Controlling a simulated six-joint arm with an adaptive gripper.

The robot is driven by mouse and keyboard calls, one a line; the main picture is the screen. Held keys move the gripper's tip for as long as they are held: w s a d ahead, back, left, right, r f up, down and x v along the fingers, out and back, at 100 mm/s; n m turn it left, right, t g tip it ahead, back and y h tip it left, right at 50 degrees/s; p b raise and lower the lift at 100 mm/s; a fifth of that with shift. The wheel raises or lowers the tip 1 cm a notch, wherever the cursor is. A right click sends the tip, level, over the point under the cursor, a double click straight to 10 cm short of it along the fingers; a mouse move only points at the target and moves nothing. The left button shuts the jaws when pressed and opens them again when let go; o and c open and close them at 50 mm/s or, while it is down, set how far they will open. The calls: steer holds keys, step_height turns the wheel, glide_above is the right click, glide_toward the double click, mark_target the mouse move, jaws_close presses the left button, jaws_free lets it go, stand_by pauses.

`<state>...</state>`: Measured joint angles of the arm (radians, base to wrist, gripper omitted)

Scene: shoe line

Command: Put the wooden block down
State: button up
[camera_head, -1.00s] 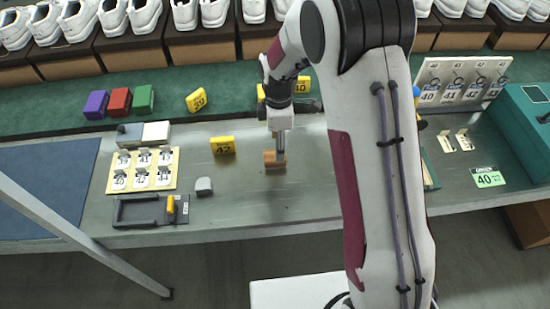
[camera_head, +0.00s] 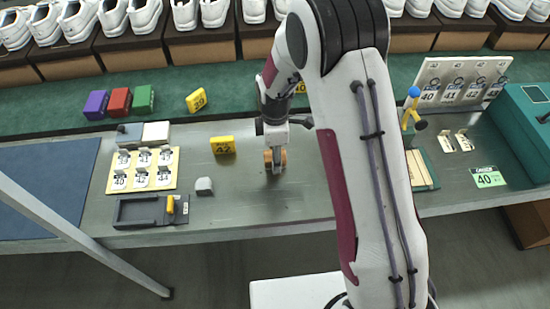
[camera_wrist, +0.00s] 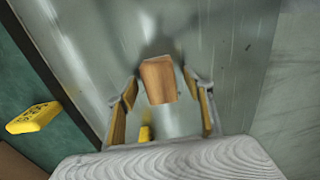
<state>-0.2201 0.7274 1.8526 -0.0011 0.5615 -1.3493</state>
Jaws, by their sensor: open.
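The wooden block (camera_head: 282,157) stands on the grey bench top in the middle of the head view, partly hidden by my gripper (camera_head: 275,165). In the wrist view the block (camera_wrist: 158,80) is a plain brown piece between the two fingers of my gripper (camera_wrist: 163,90). The fingers are spread, with a visible gap on each side of the block. I cannot tell exactly how high the fingertips are above the bench.
A yellow "42" block (camera_head: 222,145) stands to the left, with a small grey piece (camera_head: 204,186) nearer. Farther left are a card holder (camera_head: 110,172) and a dark tray (camera_head: 140,212). A blue-and-yellow tool (camera_head: 411,108) stands to the right. The bench just left of my gripper is clear.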

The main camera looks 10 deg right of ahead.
steer(key=shift+f, duration=0.2)
stand_by(0.4)
steer(key=c, duration=1.3)
steer(key=shift+r, duration=0.15)
steer(key=shift+r, duration=4.9)
